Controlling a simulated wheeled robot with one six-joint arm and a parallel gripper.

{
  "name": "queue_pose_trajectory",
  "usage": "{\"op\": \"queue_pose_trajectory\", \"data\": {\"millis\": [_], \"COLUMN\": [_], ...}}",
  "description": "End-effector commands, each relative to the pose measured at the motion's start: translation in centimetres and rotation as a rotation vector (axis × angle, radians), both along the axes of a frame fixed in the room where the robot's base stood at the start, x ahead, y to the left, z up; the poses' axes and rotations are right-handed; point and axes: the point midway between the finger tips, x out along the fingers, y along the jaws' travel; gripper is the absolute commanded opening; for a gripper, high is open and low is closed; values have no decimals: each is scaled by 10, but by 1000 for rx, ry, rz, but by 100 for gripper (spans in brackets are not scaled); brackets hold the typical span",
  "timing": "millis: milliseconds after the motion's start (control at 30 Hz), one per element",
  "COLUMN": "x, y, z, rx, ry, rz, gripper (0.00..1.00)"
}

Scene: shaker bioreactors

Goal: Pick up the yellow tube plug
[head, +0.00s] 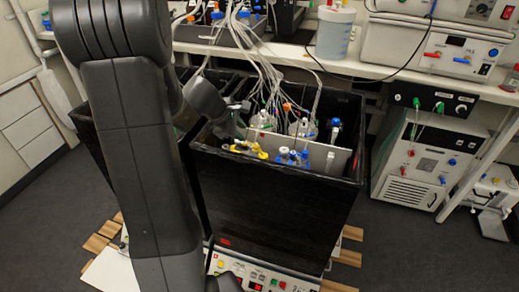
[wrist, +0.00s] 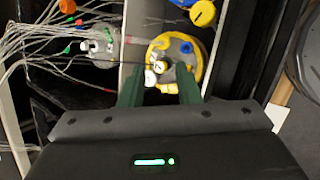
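In the wrist view, a round grey cap with a yellow rim (wrist: 197,62) lies just beyond my gripper (wrist: 159,86). Small yellow and white fittings (wrist: 160,67) sit on the cap's near left part, in line with the gap between the fingers. A separate yellow round knob (wrist: 203,13) is at the top of the wrist view. I cannot tell for certain which yellow piece is the tube plug. My two green fingers are apart, and neither is clearly closed on anything. In the head view, yellow fittings (head: 262,154) show near the black box's front edge.
The black box (head: 270,205) has high walls around the vessels. Clear tubing (wrist: 40,50) with coloured connectors crowds the left of the wrist view. Blue fittings (head: 283,153) stand right of the yellow ones. A bench (head: 290,57) with equipment runs behind.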

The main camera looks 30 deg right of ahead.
Motion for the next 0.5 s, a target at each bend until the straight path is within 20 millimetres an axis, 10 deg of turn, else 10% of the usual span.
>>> {"op": "queue_pose_trajectory", "data": {"millis": [500], "x": [7], "y": [-41], "z": [-62], "rx": [1], "ry": [1], "rz": [-2], "gripper": [30]}}
